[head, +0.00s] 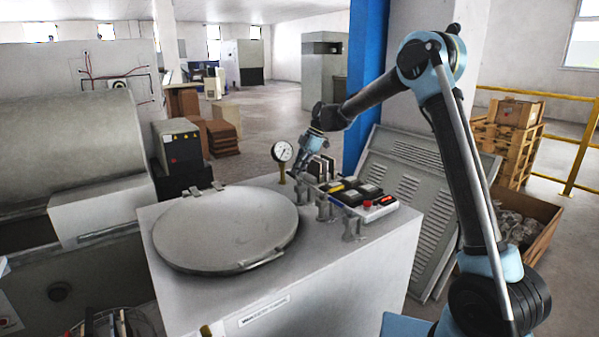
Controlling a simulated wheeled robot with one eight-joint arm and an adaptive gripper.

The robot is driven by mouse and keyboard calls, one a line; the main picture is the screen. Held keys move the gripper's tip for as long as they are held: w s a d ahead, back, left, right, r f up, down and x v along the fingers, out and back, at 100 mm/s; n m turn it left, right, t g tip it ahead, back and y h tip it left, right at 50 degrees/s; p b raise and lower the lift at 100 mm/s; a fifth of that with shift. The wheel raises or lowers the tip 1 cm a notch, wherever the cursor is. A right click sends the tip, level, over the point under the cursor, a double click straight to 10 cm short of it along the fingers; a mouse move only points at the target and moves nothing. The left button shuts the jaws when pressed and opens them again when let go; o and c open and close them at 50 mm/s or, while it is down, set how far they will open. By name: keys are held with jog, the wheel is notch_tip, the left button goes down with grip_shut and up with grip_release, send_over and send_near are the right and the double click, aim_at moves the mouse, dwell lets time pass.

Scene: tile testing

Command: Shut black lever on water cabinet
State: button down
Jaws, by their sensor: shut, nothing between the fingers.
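The water cabinet (355,280) is a pale grey box in the middle of the head view, with a large round grey lid (225,228) on top. A pressure gauge (282,152) on a brass stem stands at its back edge. My gripper (297,188) reaches down from the upper right to the cabinet top, just right of the gauge, and is shut and empty. Several grey metal fittings (323,206) stand close to its right. I cannot clearly make out the black lever; the fittings and my gripper crowd that area, and contact is too small to tell.
A control box (382,210) with a red button and black blocks sits right of the fittings. Louvred grey panels (415,180) lean behind the cabinet, beside a blue column (364,80). A large tank (65,145) stands left. A wooden crate (535,225) and yellow railing (585,150) are right.

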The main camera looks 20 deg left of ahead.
jog(key=w+d+r, duration=0.5)
jog(key=w+r, duration=0.2)
jog(key=r, duration=0.1)
jog(key=s+d+r+m+t, duration=0.1)
jog(key=s+d+r+m, duration=0.15)
jog(key=d, duration=0.65)
jog(key=s+d+r+m+t, duration=0.1)
jog(key=s+d+r+m, duration=0.2)
jog(key=d, duration=0.7)
jog(key=s+d+m+t+h, duration=0.1)
jog(key=s+d+m, duration=0.3)
jog(key=d, duration=0.4)
jog(key=s+d+m, duration=0.4)
jog(key=s+d, duration=0.1)
jog(key=d, duration=0.3)
jog(key=s+d+f+m+t+h, duration=0.1)
jog(key=s+d+f+m, duration=0.5)
jog(key=s+d+f, duration=0.3)
jog(key=s+d+f+m+t+h, duration=0.1)
jog(key=s+d+f+m, duration=0.5)
jog(key=s, duration=0.8)
jog(key=d+f, duration=0.3)
jog(key=d, duration=0.2)
jog(key=shift+s+f+m+t+h, duration=0.15)
jog(key=shift+f+m+t+h, duration=0.15)
jog(key=shift+m+h, duration=0.1)
